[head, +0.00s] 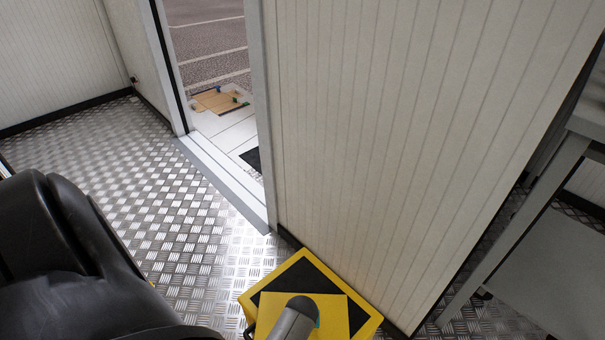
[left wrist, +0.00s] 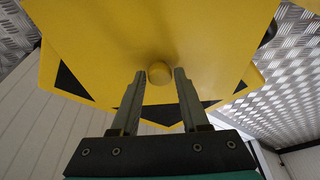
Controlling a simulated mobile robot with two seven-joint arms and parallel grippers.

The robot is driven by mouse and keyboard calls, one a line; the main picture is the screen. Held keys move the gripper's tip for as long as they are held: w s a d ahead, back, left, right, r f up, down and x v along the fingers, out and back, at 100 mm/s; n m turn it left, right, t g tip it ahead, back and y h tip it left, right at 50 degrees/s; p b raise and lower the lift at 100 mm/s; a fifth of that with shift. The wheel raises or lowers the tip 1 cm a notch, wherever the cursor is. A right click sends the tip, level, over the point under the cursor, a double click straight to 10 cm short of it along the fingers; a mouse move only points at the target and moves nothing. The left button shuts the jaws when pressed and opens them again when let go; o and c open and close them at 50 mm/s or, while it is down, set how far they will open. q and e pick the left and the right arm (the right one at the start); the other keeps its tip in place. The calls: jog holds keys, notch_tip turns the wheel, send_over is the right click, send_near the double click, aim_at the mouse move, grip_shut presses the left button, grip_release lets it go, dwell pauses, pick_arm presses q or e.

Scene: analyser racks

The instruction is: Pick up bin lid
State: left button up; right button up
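A yellow square bin (head: 370,319) with a dark top area stands against the wall at the bottom of the head view. Its yellow lid (head: 334,318) is turned relative to the bin, so dark corners show around it. I cannot tell whether the lid rests on the bin or is just above it. In the left wrist view the lid (left wrist: 110,45) fills the upper middle, with a round yellow knob (left wrist: 159,73). My right gripper is not in view.
A ribbed wall panel (head: 390,130) rises right behind the bin. A doorway (head: 225,160) opens outdoors at the upper left. A metal table frame (head: 520,225) stands at the right. The chequer-plate floor (head: 170,220) left of the bin is clear.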

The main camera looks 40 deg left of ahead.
pick_arm(q)
grip_shut()
jog(key=shift+r, duration=0.1)
dwell(0.5)
